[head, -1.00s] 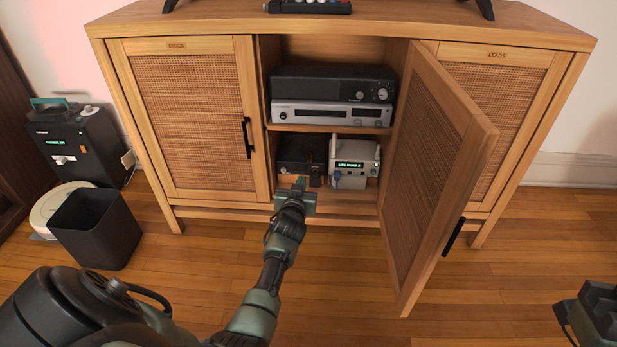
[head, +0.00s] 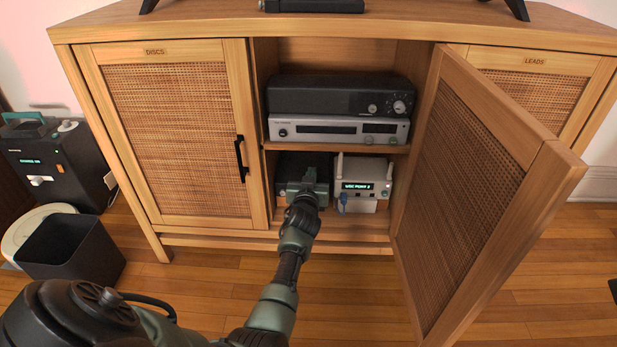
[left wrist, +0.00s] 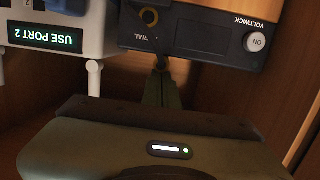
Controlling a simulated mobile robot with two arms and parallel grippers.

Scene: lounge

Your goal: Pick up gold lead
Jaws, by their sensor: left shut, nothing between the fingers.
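I cannot make out a gold lead in either view. My left gripper (head: 309,178) is shut and empty, reaching into the lower middle compartment of the cabinet, in front of the black box (head: 290,164). In the left wrist view, which shows things upside down, its closed fingertips (left wrist: 161,66) are near the front of the black box (left wrist: 200,38), marked VOLTWICK. That box has an ON button and a gold-ringed round socket (left wrist: 149,17). I cannot tell whether the fingertips touch it. My right gripper is not in view.
Right of the black box is a white router (head: 362,180) reading "USE PORT 2", with a blue plug (head: 343,203). The open cabinet door (head: 465,200) swings out on the right. The LEADS door (head: 530,100) and DISCS door (head: 180,140) are shut. A black bin (head: 70,255) stands at left.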

